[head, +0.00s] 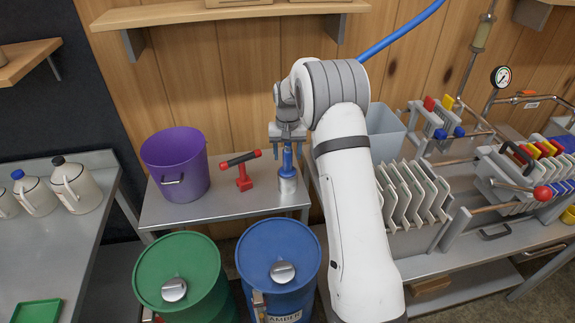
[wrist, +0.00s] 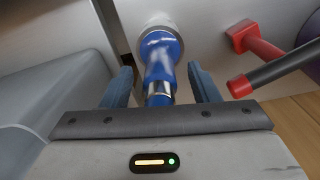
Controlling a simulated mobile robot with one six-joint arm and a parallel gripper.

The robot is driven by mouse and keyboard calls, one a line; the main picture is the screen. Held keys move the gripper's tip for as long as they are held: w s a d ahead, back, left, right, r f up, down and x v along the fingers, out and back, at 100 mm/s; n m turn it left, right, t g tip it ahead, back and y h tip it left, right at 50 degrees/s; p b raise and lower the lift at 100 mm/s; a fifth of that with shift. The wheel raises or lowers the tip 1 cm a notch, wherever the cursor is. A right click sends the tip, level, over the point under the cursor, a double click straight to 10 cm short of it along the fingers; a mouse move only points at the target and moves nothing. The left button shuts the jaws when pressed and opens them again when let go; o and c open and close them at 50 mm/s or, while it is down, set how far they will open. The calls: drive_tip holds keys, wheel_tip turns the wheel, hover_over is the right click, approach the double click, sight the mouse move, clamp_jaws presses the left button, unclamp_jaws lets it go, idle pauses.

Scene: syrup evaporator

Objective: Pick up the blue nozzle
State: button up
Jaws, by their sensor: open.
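The blue nozzle (head: 287,160) stands upright on a silvery cylindrical base (head: 288,186) at the right front of the small metal table. In the wrist view the blue nozzle (wrist: 160,62) lies between the two fingers, with a metal band near its end. My gripper (head: 287,140) is above it, pointing down. In the wrist view my gripper (wrist: 165,85) has its fingers apart on either side of the nozzle, with gaps visible on both sides. The nozzle's near end is partly hidden by the gripper body.
A red tool with a black handle (head: 242,172) stands just left of the nozzle. A purple bucket (head: 177,165) is farther left. A grey bin (head: 384,135) is on the right behind my arm. Green (head: 180,262) and blue (head: 279,240) drums stand in front of the table (head: 215,210).

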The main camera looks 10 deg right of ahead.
wheel_tip(320, 180, down, 2)
drive_tip(key=shift+f, duration=0.1)
clamp_jaws()
idle(0.6)
